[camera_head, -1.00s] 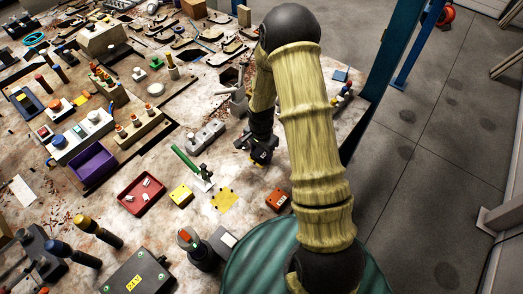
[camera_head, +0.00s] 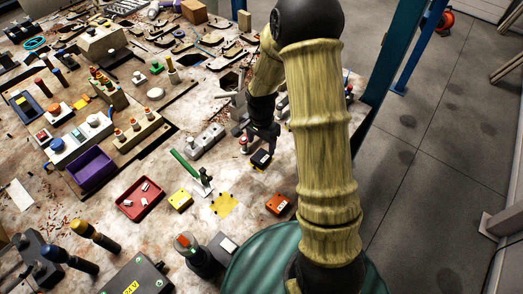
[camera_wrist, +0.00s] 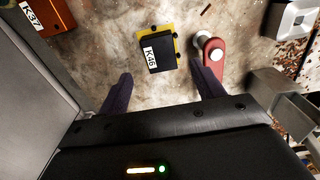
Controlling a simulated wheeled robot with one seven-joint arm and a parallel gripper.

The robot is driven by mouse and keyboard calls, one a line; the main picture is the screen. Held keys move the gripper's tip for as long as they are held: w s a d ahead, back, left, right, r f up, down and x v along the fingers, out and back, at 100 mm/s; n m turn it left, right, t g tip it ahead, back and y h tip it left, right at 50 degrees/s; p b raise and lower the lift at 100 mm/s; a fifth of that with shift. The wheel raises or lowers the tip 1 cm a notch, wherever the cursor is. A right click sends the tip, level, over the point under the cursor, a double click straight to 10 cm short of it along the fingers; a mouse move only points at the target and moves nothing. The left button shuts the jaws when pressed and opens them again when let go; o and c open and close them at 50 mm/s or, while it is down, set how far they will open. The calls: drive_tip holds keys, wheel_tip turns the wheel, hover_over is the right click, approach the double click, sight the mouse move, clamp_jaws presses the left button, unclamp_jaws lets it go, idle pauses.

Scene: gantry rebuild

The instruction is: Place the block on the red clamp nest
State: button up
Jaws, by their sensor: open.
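A black block (camera_wrist: 158,50) labelled K46 lies on a yellow plate (camera_wrist: 176,43) in the wrist view; yellow shows along its far and right edges. A red clamp arm (camera_wrist: 211,58) with a pale round tip stands just right of the plate, apart from the block. In the head view the block (camera_head: 261,158) lies below my gripper (camera_head: 259,137), with the red clamp (camera_head: 243,145) beside it. In the wrist view my gripper (camera_wrist: 162,78) is open, its two fingers apart and empty, short of the block. Part of the nest is hidden under the block.
An orange K37 block (camera_head: 279,203) lies nearer my base. A yellow block (camera_head: 180,200), red tray (camera_head: 140,197) and grey fixture (camera_head: 206,142) are left. The right table edge is close.

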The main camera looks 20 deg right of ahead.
sight(261, 157)
wheel_tip(261, 157, up, 5)
drive_tip(key=shift+f, duration=0.1)
idle(0.3)
drive_tip(key=shift+s, duration=0.1)
drive_tip(key=s+r+n+t, duration=0.1)
drive_tip(key=s+r+n, duration=0.3)
drive_tip(key=s, duration=0.3)
drive_tip(key=s+r+n+t, duration=0.1)
drive_tip(key=s+r+n, duration=0.3)
drive_tip(key=s+n, duration=0.2)
drive_tip(key=shift+s+n+t, duration=0.3)
drive_tip(key=shift+s+n, duration=0.1)
drive_tip(key=shift+s, duration=0.2)
drive_tip(key=shift+d, duration=0.1)
